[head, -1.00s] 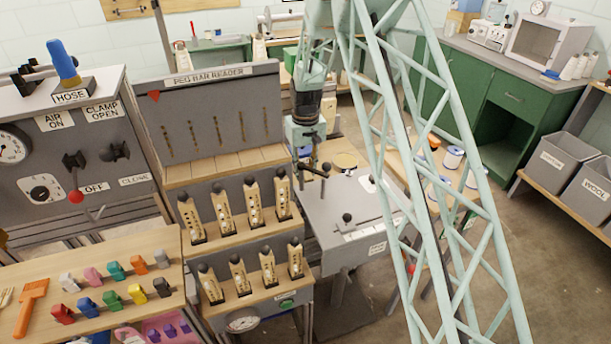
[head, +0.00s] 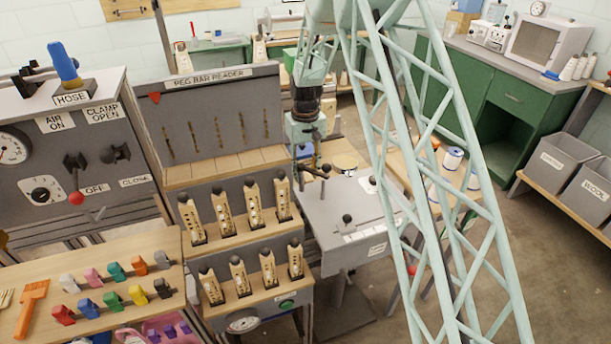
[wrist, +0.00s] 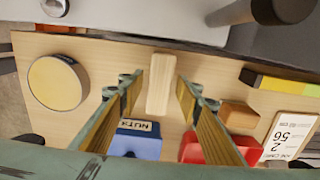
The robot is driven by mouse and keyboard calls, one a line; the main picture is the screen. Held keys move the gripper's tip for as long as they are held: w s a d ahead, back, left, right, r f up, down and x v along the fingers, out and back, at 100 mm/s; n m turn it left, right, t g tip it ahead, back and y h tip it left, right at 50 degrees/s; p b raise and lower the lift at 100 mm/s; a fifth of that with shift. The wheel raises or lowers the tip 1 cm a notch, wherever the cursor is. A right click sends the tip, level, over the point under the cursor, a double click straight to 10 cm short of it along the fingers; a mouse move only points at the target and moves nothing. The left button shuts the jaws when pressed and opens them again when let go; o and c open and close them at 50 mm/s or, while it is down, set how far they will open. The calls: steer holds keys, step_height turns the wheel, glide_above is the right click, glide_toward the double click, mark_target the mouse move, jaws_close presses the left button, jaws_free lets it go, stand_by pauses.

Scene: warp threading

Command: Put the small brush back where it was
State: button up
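My gripper (wrist: 159,82) is open in the wrist view, its two fingers spread above a wooden table. A pale, plain wooden block with rounded edges (wrist: 159,95) lies between the fingers, apart from both. It may be the small brush's back, but no bristles show, so I cannot tell. In the head view, an orange brush-like tool (head: 31,308) lies on the wooden shelf at the far left, away from my arm. My gripper's fingers are not clear in the head view.
Around the wooden block are a blue labelled box (wrist: 135,140), a red container (wrist: 205,150), a small brown block (wrist: 239,116), a round yellow-topped disc (wrist: 56,83) and a white label card (wrist: 288,137). A grey metal machine edge (wrist: 130,18) borders the wooden surface.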

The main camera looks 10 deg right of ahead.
mark_target(306, 173)
step_height(306, 173, up, 10)
steer(key=p, duration=0.2)
steer(key=shift+r, duration=0.2)
stand_by(0.9)
